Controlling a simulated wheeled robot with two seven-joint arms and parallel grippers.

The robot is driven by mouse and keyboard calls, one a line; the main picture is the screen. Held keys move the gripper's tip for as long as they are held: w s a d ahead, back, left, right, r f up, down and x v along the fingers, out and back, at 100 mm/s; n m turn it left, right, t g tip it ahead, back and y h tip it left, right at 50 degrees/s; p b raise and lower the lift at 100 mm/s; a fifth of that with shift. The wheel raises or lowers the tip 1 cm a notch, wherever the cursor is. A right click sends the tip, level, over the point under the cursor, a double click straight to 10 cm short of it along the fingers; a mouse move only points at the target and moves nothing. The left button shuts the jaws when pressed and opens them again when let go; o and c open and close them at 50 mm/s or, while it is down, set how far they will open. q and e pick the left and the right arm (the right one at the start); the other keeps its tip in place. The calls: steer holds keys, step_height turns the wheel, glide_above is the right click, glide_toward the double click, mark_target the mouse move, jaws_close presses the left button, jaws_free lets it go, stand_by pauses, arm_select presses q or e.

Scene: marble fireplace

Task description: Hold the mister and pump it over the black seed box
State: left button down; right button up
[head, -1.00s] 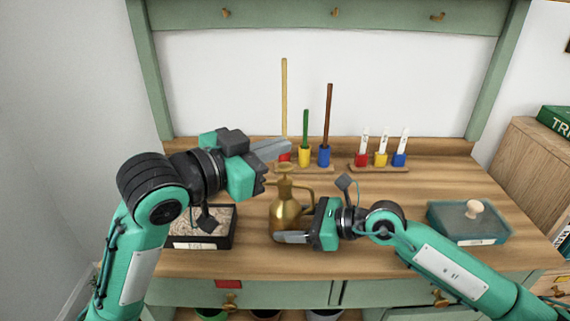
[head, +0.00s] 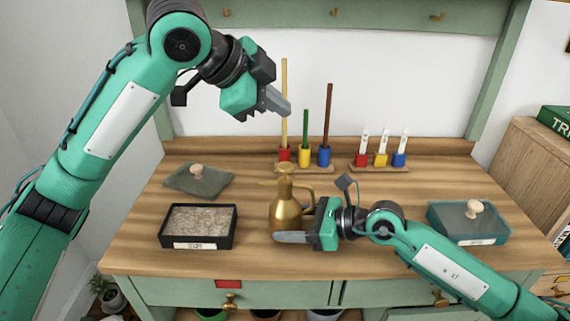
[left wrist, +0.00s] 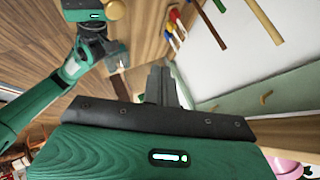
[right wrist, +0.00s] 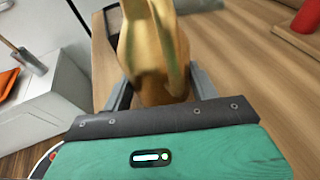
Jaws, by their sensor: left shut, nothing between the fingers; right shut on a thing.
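The brass mister (head: 284,212) stands upright on the wooden bench, near the middle. My right gripper (head: 292,237) is shut on the mister's lower body from the right; in the right wrist view the mister (right wrist: 152,50) sits between the fingers. The black seed box (head: 198,240) is left of the mister, uncovered, filled with pale grainy material, a label on its front. My left gripper (head: 286,110) is shut and empty, raised well above the mister in front of the white back panel. Its closed fingers also show in the left wrist view (left wrist: 161,75).
A dark lid with a knob (head: 199,181) lies behind the seed box. A covered box (head: 468,222) stands at the right. Dowels in coloured blocks (head: 304,157) and small tubes (head: 381,158) stand along the back. The bench between mister and seed box is clear.

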arm_select(q)
steer(key=shift+s+d+r, duration=0.1)
steer(key=shift+s+r, duration=0.55)
glide_toward(287, 164)
steer(key=shift+w+d+f, duration=0.45)
steer(key=shift+w+d, duration=0.15)
steer(key=shift+d, duration=0.15)
steer(key=shift+w+d+f, duration=0.4)
steer(key=shift+w+d, duration=0.15)
steer(key=shift+d, duration=0.2)
steer(key=shift+w+d+f, duration=0.45)
steer(key=shift+w+d, duration=0.15)
steer(key=shift+d, duration=0.15)
steer(key=shift+f, duration=0.15)
steer(key=shift+f, duration=0.25)
steer(key=shift+f, duration=0.9)
stand_by(1.0)
stand_by(0.3)
steer(key=shift+r, duration=1.35)
